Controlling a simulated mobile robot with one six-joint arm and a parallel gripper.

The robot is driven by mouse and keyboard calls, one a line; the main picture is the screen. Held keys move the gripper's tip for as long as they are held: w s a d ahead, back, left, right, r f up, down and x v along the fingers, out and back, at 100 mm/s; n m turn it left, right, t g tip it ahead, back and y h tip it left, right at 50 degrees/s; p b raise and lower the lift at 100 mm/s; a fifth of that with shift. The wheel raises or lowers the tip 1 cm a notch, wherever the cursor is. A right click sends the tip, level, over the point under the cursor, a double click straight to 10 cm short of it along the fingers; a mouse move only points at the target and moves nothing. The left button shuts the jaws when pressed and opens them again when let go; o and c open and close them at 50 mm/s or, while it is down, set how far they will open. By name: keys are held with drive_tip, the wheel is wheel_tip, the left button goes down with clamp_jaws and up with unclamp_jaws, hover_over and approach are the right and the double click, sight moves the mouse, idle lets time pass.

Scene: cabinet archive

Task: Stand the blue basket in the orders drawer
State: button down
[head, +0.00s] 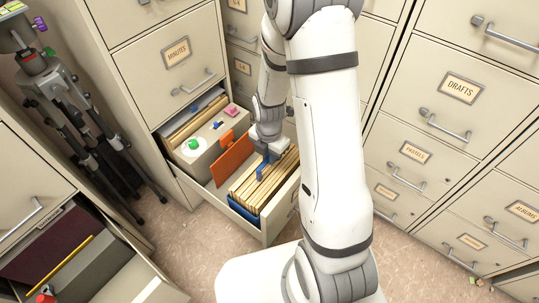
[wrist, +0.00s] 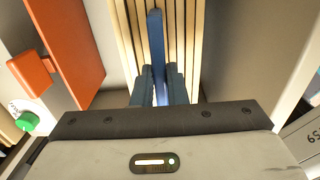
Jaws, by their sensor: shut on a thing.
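The blue basket (head: 243,212) is filled with upright cream folders. It is at the front part of an open drawer (head: 210,189) below the one labelled MINUTES. My gripper (head: 263,162) is shut on its blue upright handle, which also shows between the fingers in the wrist view (wrist: 157,45). The basket looks upright and within the drawer's sides. Its underside is hidden, so I cannot tell whether it touches the drawer floor. The open drawer's own label is not visible.
An orange divider (head: 233,158) with a tab stands behind the basket. Farther back is a grey box (head: 199,158) with a green knob and small items. Another open drawer (head: 75,265) is at lower left, a tripod (head: 75,105) at far left. Closed cabinets (head: 455,120) stand right.

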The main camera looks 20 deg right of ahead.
drive_tip(key=c, duration=1.4)
unclamp_jaws()
drive_tip(key=shift+o, duration=0.2)
drive_tip(key=shift+r, duration=0.1)
drive_tip(key=shift+r+p, duration=2.75)
drive_tip(key=shift+r, duration=0.75)
wheel_tip(320, 180, up, 8)
drive_tip(key=p, duration=0.2)
drive_tip(key=shift+f, duration=0.15)
